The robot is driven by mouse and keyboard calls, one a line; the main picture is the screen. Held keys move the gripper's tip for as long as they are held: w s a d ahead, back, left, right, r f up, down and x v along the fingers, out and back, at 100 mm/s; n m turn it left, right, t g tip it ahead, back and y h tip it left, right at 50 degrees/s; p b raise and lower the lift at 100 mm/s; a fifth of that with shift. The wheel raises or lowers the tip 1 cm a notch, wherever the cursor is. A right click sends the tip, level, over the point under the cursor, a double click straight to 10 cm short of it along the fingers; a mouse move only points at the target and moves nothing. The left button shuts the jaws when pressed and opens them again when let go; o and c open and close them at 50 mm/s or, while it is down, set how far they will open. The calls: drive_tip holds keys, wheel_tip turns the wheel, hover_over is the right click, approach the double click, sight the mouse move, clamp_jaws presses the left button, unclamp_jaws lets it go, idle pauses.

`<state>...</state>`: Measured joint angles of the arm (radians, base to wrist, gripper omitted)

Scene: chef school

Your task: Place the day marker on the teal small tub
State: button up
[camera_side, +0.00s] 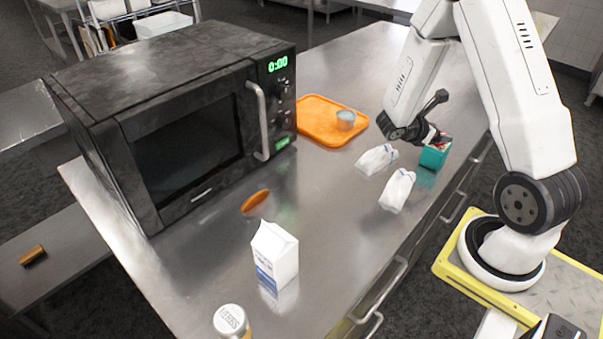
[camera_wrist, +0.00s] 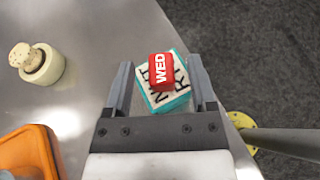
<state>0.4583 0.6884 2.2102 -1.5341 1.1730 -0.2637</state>
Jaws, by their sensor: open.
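The day marker (camera_wrist: 161,72) is a small red block with white letters "WED". In the wrist view it appears to rest on the pale, dark-lettered lid of the teal small tub (camera_wrist: 171,105). The tub also shows in the side view (camera_side: 433,156), near the counter's right edge, with a bit of the red marker (camera_side: 443,140) at its top. My gripper (camera_wrist: 160,82) is open, with one finger on each side of the marker and a gap to both. In the side view my gripper (camera_side: 430,138) is just above the tub and partly hides the marker.
An orange tray (camera_side: 316,122) bears a metal cup (camera_side: 346,120). A corked jar (camera_wrist: 42,66) shows in the wrist view. A milk carton (camera_side: 274,253) and a large microwave (camera_side: 170,115) stand farther off.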

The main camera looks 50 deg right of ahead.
drive_tip(key=v, duration=0.8)
drive_tip(key=shift+a, duration=0.2)
drive_tip(key=shift+w+r, duration=0.1)
drive_tip(key=shift+a, duration=0.1)
drive_tip(key=a+m+y, duration=0.2)
drive_tip(key=a, duration=0.1)
drive_tip(key=s+a+f+m+t+y, duration=0.1)
drive_tip(key=a+m+y, duration=0.1)
drive_tip(key=a, duration=0.2)
drive_tip(key=s+a+f+m+y, duration=0.1)
drive_tip(key=a+m+y, duration=0.1)
drive_tip(key=a+y, duration=0.1)
drive_tip(key=shift+a+t, duration=0.3)
drive_tip(key=shift+a, duration=0.1)
drive_tip(key=w+a+r+m+t+y, duration=0.1)
drive_tip(key=a+m+t+y, duration=0.1)
drive_tip(key=a, duration=0.3)
drive_tip(key=w+a+r+m+t+y, duration=0.2)
drive_tip(key=a+m+t+y, duration=0.1)
drive_tip(key=a+m+t, duration=0.1)
drive_tip(key=shift+w+a+m, duration=0.25)
drive_tip(key=shift+a+m, duration=0.55)
drive_tip(key=shift+a, duration=0.55)
